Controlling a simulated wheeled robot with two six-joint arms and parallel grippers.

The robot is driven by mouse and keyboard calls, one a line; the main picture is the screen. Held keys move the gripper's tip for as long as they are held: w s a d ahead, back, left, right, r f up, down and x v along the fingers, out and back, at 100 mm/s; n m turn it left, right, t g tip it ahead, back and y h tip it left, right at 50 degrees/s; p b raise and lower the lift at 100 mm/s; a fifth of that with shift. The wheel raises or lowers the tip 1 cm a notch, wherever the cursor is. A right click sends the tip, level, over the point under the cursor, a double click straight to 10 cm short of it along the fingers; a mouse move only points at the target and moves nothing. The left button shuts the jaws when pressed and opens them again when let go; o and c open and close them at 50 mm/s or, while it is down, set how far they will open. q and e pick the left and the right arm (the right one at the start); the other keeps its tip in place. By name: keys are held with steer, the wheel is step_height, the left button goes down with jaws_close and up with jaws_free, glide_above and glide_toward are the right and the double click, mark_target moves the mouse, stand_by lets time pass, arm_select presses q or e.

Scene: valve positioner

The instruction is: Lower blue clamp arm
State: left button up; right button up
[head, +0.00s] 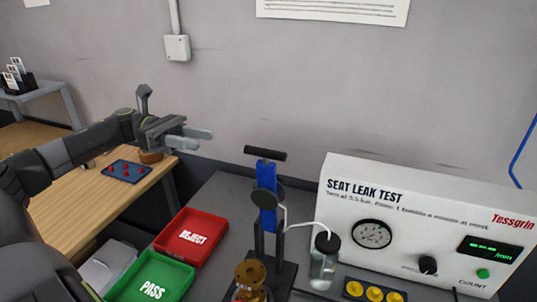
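The blue clamp arm (266,205) stands upright on a black stand at bottom centre, with a black crossbar handle (265,154) at its top. A dark round pad sits partway down it. A brass valve body (250,274) is at the foot of the stand, cut by the bottom edge of the picture. My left gripper (204,140) is up and to the left of the clamp, clear of it. Its two pale fingers are apart with nothing between them. My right gripper is out of view.
A green PASS tray (150,277) and a red REJECT tray (191,236) lie left of the clamp. The white seat leak test box (345,190) stands right, with a small jar (323,265) before it. A wooden table (60,225) with a blue mat (125,172) is further left.

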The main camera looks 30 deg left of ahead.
mark_target(263, 153)
arm_select(q)
steer(key=p+x, duration=0.1)
steer(key=x, duration=0.4)
steer(key=p+x, duration=0.1)
steer(key=x, duration=0.4)
steer(key=p+x, duration=0.1)
steer(key=x, duration=0.4)
steer(key=shift+s+d+r+p, duration=0.1)
steer(key=shift+s+r+p, duration=0.2)
steer(key=shift+p, duration=0.1)
steer(key=shift+w+d+f, duration=0.15)
steer(key=shift+w+d, duration=0.05)
steer(key=shift+d, duration=0.35)
jaws_close()
